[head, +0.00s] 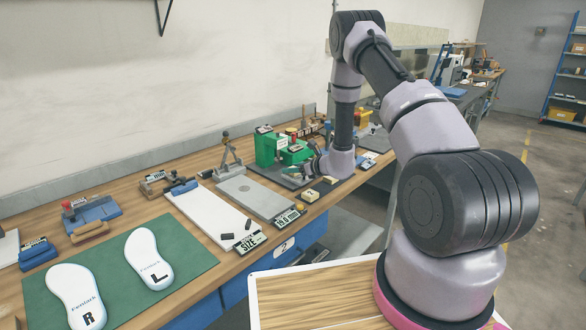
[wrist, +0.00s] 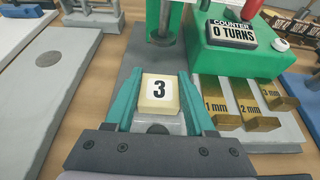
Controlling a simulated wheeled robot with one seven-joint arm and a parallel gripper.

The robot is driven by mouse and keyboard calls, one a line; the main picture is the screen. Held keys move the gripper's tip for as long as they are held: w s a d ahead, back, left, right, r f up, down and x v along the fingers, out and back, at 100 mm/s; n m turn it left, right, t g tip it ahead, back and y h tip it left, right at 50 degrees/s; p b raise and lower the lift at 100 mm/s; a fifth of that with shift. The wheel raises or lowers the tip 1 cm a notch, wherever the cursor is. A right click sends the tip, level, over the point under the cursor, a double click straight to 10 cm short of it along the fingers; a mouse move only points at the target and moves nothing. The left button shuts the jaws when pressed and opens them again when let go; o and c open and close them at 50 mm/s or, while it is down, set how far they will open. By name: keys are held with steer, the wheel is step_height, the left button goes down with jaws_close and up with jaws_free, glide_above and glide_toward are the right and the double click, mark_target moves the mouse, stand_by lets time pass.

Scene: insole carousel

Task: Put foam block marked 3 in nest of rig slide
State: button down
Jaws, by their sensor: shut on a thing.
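The foam block marked 3 (wrist: 158,95) is a small cream block with a black 3 on a white face. In the wrist view it sits between the teal fingers of my gripper (wrist: 161,77), which is shut on it. A grey part shows just below the block, close to the grey base plate (wrist: 127,62); I cannot tell whether the block touches it. In the head view my gripper (head: 312,168) is low over the bench beside the green rig (head: 268,147). The block is not clear there. The slide's nest cannot be made out.
The green counter box (wrist: 240,50) reads 0 turns. Brass gauges (wrist: 219,102) marked 1 mm, 2 mm and 3 mm lie right of my gripper. A small yellow block (head: 309,196) lies near the bench front. A green mat (head: 115,280) holds two insoles.

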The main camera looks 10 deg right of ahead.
steer(key=shift+f, duration=0.1)
steer(key=shift+c, duration=0.8)
jaws_free()
